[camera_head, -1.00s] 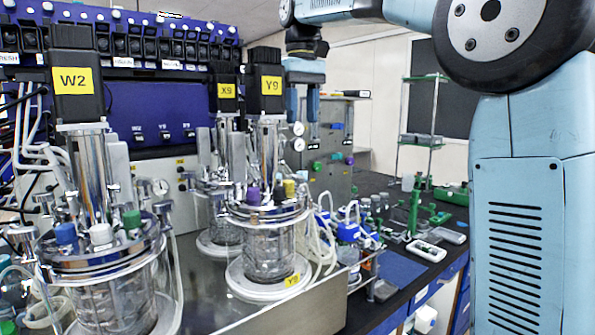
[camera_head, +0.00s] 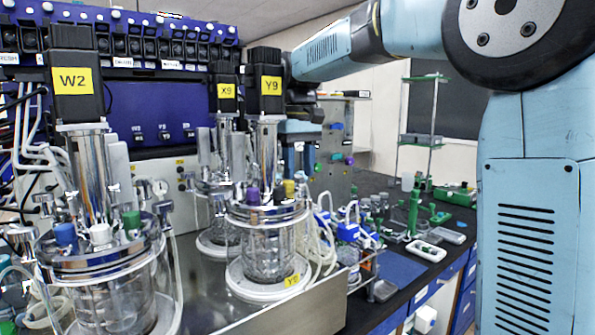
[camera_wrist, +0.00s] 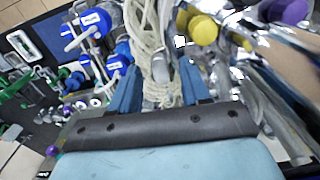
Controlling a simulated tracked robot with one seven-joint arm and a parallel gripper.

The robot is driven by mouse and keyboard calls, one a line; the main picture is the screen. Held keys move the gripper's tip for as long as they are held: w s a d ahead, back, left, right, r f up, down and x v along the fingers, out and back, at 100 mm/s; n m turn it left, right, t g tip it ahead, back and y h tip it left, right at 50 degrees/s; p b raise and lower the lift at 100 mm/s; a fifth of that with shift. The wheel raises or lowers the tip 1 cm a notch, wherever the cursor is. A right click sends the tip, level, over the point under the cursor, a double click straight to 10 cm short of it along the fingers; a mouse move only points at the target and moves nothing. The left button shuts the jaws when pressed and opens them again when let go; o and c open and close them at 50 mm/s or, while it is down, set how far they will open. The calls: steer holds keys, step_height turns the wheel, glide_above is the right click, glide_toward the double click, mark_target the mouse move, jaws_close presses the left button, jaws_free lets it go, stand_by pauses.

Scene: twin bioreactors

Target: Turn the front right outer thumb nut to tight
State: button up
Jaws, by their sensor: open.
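The yellow cap (camera_wrist: 203,30) also shows in the wrist view. My gripper (camera_head: 298,160) is open and points down just behind and right of the Y9 column, partly hidden by it. In the wrist view my gripper (camera_wrist: 160,85) has white tubing between and beyond its fingers. I cannot make out the front right outer thumb nut.
The W2 bioreactor (camera_head: 100,270) stands at front left and the X9 bioreactor (camera_head: 218,225) behind Y9. Pale hoses (camera_head: 322,240) and blue-capped bottles (camera_head: 348,230) crowd Y9's right side. A blue mat (camera_head: 398,266) lies on the bench at right.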

steer(key=shift+f, duration=0.55)
steer(key=shift+c, duration=0.4)
jaws_close()
steer(key=shift+a, duration=0.1)
